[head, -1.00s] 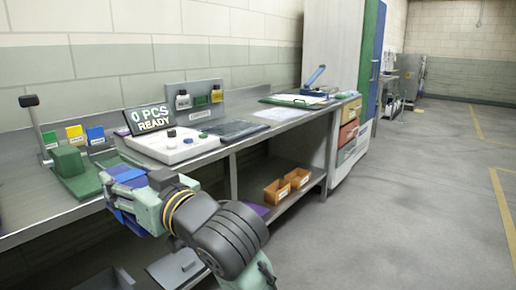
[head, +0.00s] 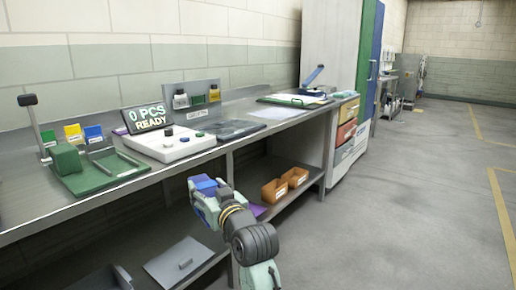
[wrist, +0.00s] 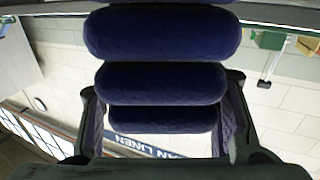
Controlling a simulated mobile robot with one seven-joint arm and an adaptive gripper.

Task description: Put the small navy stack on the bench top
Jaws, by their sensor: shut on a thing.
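The small navy stack, soft rounded rolls (wrist: 160,82) lying one over another, fills the middle of the wrist view. My gripper (wrist: 160,125) is shut on it, with a finger on each side. In the head view the blue stack (head: 205,184) shows at the end of my gripper (head: 207,194), just in front of the bench's front edge and apart from the bench top (head: 25,212). The fingers partly hide the stack there.
On the bench stand a green tray fixture (head: 100,175), a white button panel (head: 170,144), a "0 PCS READY" display (head: 146,117) and a clipboard (head: 296,101). The bench's front left is bare.

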